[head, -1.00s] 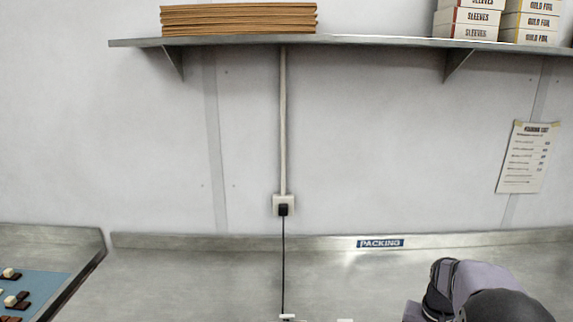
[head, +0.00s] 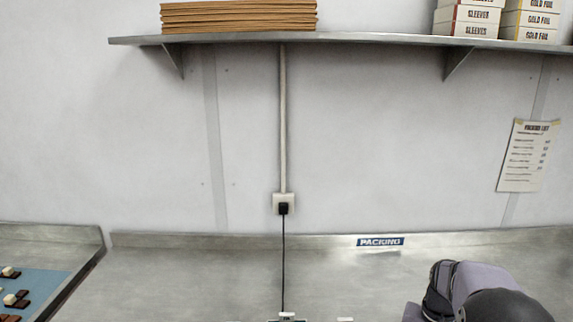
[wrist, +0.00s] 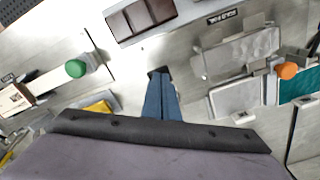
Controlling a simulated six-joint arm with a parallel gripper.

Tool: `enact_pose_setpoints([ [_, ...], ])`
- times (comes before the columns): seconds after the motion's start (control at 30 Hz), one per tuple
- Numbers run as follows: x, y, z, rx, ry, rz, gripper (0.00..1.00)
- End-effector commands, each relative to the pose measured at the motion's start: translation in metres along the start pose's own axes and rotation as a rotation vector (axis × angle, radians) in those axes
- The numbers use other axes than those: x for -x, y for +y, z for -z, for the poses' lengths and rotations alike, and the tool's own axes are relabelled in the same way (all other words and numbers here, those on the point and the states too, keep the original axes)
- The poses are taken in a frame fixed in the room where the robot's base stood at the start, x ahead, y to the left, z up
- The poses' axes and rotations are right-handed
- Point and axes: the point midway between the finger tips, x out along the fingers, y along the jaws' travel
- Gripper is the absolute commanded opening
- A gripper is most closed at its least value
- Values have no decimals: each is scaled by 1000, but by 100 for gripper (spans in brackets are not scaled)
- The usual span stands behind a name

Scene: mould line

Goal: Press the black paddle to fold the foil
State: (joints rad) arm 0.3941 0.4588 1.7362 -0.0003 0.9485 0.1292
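My gripper (wrist: 158,98) shows in the wrist view as two blue fingers lying together, shut, with nothing visible between them. A small dark patch (wrist: 159,71) shows at the fingertips; I cannot tell whether it is the black paddle. To the right is a metal fixture with a shiny, foil-like upper panel (wrist: 242,50) and a paler lower panel (wrist: 234,97). The fingers are left of these panels, and I cannot tell whether they touch anything. The head view shows only part of my arm at the lower right, not the gripper.
In the wrist view, a tray of dark brown blocks (wrist: 143,17) lies ahead, a green knob (wrist: 75,68) left and an orange knob (wrist: 286,70) right. In the head view, the bench (head: 190,275) is largely clear, with a black cable (head: 283,255) and a shelf (head: 350,40) above.

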Motion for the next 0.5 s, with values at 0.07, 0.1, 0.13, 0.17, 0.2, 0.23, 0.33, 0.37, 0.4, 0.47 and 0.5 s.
enact_pose_setpoints([
  [0.07,-5,0,1,0,2,1,0],
  [0.1,-6,0,1,0,2,1,0],
  [0.13,-7,0,1,0,2,1,0],
  [0.17,-8,0,1,0,3,1,0],
  [0.2,-10,0,1,0,3,1,0],
  [0.23,-11,0,1,0,2,1,0],
  [0.33,-15,0,1,0,2,1,0],
  [0.37,-16,0,1,0,2,1,0],
  [0.4,-17,0,1,0,2,1,0],
  [0.47,-19,0,1,0,2,1,0],
  [0.5,-21,0,1,0,2,1,0],
])
